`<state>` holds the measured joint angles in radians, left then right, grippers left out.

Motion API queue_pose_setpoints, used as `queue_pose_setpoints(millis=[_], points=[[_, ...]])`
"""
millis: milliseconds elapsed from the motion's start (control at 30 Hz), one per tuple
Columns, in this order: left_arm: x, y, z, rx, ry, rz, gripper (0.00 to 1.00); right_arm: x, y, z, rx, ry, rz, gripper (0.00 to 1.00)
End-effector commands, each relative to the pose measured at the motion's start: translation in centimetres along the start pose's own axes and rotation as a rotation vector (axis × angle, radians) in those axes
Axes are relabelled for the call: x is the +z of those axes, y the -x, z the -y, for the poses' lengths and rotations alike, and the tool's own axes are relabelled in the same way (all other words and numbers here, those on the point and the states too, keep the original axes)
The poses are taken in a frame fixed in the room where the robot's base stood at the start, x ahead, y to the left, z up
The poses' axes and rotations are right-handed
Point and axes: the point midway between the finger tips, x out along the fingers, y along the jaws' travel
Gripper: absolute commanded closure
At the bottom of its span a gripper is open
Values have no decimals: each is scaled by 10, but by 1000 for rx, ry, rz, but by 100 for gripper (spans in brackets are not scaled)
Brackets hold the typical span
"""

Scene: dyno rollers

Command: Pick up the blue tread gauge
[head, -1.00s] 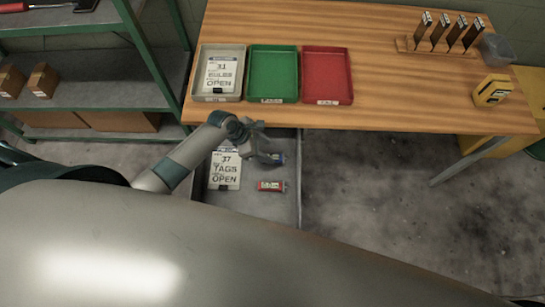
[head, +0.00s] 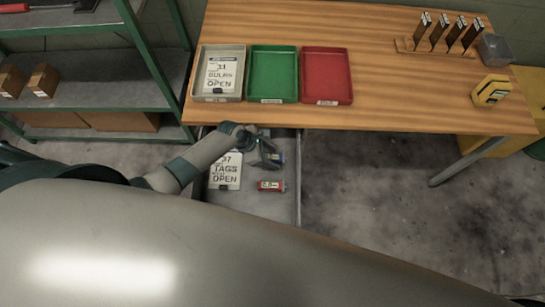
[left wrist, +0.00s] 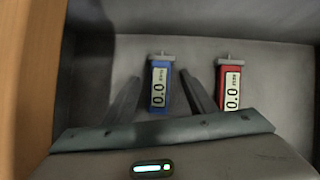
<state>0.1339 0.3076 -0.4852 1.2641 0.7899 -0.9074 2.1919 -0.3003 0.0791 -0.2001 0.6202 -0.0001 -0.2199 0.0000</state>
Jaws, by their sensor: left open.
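The blue tread gauge (left wrist: 161,84) lies in a grey drawer in the left wrist view, its display reading 0.0. My left gripper (left wrist: 160,85) is open, with one finger on each side of the blue gauge; I cannot tell whether the fingers touch it. In the head view the left gripper (head: 268,157) is over the open drawer below the table, and a bit of the blue gauge (head: 281,158) shows beside it. A red gauge (left wrist: 230,85) lies to the right of the right-hand finger, and it also shows in the head view (head: 271,186).
The grey drawer (head: 285,208) has walls around the gauges and holds a white tags card (head: 226,172). The wooden table edge (head: 380,123) overhangs it. Grey, green (head: 273,75) and red (head: 327,76) trays stand on the table. A green shelf (head: 160,75) stands at left.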

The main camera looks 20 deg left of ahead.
Motion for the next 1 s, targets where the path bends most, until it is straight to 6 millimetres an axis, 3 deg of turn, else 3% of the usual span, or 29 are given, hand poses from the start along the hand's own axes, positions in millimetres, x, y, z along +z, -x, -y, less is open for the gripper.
queue_pose_setpoints(millis=[767,967,1000], points=[[0,-1,0,0,2,1,49,0,1,-1,1,0,1,69],[-1,-1,0,0,1,0,94,0,1,-1,1,0,1,69],[-1,-1,0,0,1,0,98,0,1,-1,1,0,1,69]])
